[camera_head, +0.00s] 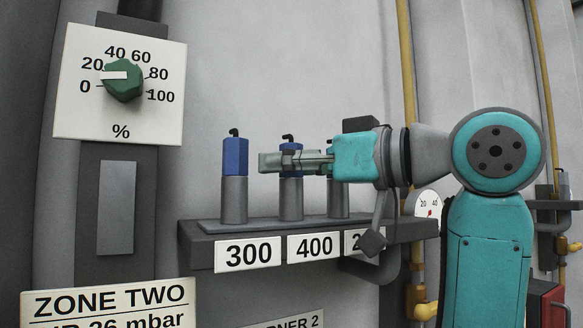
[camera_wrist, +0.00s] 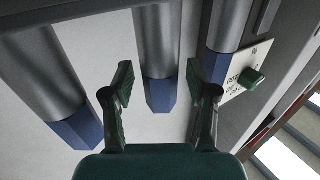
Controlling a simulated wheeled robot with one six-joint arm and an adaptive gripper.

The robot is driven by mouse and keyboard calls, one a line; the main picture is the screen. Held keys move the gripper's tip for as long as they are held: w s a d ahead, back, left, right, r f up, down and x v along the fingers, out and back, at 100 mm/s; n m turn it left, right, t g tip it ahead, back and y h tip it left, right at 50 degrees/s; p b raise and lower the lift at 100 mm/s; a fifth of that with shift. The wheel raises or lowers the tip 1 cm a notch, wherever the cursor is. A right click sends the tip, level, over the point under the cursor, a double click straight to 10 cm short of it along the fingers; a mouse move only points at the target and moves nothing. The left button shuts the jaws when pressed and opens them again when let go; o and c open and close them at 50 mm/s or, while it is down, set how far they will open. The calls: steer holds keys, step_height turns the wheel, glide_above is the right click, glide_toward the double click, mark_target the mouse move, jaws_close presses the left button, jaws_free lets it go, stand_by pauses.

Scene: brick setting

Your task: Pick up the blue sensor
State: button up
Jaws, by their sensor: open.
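Three upright sensors with blue hexagonal tops on grey cylinders stand on a shelf. The one over the 300 label (camera_head: 235,158) is clear of my gripper. The one over the 400 label (camera_head: 291,146) is partly hidden by my gripper's fingers. The third sensor (camera_head: 331,151) is mostly hidden behind my gripper. My gripper (camera_head: 272,162) reaches in from the right at the height of the blue tops. In the wrist view my gripper (camera_wrist: 159,82) is open, with the middle blue top (camera_wrist: 160,97) between its fingers and a gap on both sides.
The dark shelf (camera_head: 205,241) carries number labels along its front. A dial panel (camera_head: 75,115) with a green knob is at upper left, with a ZONE TWO sign (camera_head: 105,305) below. A yellow pipe (camera_head: 407,60) and a gauge (camera_head: 427,203) are behind my arm.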

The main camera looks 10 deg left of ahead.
jaws_close()
steer(key=shift+r, duration=0.15)
steer(key=shift+r, duration=4.9)
